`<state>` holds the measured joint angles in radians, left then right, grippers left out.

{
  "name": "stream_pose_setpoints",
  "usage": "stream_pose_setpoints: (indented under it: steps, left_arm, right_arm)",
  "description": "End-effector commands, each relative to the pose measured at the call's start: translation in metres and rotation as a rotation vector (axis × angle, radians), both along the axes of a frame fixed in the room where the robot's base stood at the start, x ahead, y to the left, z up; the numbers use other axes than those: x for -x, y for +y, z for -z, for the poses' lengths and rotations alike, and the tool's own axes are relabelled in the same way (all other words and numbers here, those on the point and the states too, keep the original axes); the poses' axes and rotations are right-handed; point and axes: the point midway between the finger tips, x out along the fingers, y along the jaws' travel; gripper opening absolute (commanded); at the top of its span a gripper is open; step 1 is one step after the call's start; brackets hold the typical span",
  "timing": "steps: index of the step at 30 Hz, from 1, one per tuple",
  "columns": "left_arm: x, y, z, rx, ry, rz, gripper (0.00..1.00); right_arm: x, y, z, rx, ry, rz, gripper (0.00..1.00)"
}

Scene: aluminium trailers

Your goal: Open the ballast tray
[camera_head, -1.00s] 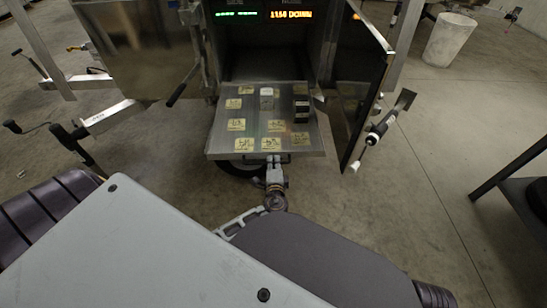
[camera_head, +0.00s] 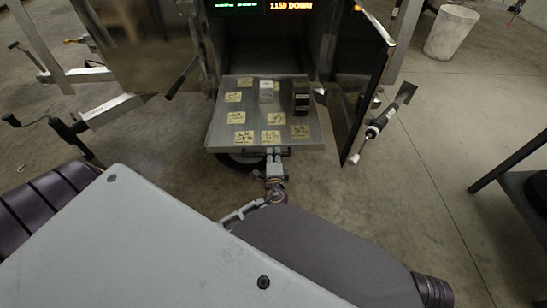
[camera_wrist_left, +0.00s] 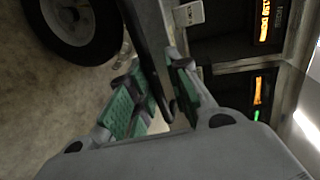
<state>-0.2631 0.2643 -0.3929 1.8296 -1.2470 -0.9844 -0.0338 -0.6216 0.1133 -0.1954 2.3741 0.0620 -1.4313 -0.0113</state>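The ballast tray (camera_head: 222,122) is a flat metal shelf with several yellow labels, sticking out of the trailer's open compartment toward me. A pale block (camera_head: 266,93) and a dark block (camera_head: 301,97) stand upright on its back half. My left gripper (camera_head: 273,157) is at the middle of the tray's front edge. In the left wrist view, its green-padded fingers (camera_wrist_left: 160,92) lie on both sides of the dark handle bar (camera_wrist_left: 149,40) and look closed on it. The exact contact is partly hidden. My right gripper is not in view.
An open dark door (camera_head: 362,85) hangs right of the tray, with a white-tipped rod (camera_head: 378,125) beyond it. Lit displays (camera_head: 290,6) are above the compartment. A trailer wheel (camera_wrist_left: 72,18) is near the gripper. A pale bin (camera_head: 451,32) stands far right; the right floor is mostly clear.

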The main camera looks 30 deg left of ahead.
Motion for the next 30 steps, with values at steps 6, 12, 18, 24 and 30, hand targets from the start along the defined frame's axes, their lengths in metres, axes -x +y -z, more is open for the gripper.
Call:
stream_pose_setpoints:
  steps: [6,12,18,24,30]
  left_arm:
    - [0.0,0.0,-0.023,0.0,-0.007,-0.001,0.19]
    - [-0.001,0.001,-0.051,-0.004,-0.013,-0.002,0.38]
    - [-0.001,0.001,-0.077,-0.006,-0.013,-0.002,0.69]
    - [0.001,0.0,-0.091,-0.004,-0.007,-0.001,0.23]
    - [0.002,-0.001,-0.094,-0.001,-0.002,-0.001,0.19]
  right_arm:
    - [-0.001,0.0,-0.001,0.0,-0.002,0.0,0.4]
    - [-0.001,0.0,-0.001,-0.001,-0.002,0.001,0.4]
    - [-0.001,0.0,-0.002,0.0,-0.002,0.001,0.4]
    - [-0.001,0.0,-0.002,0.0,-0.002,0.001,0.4]
    - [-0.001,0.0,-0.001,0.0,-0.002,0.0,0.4]
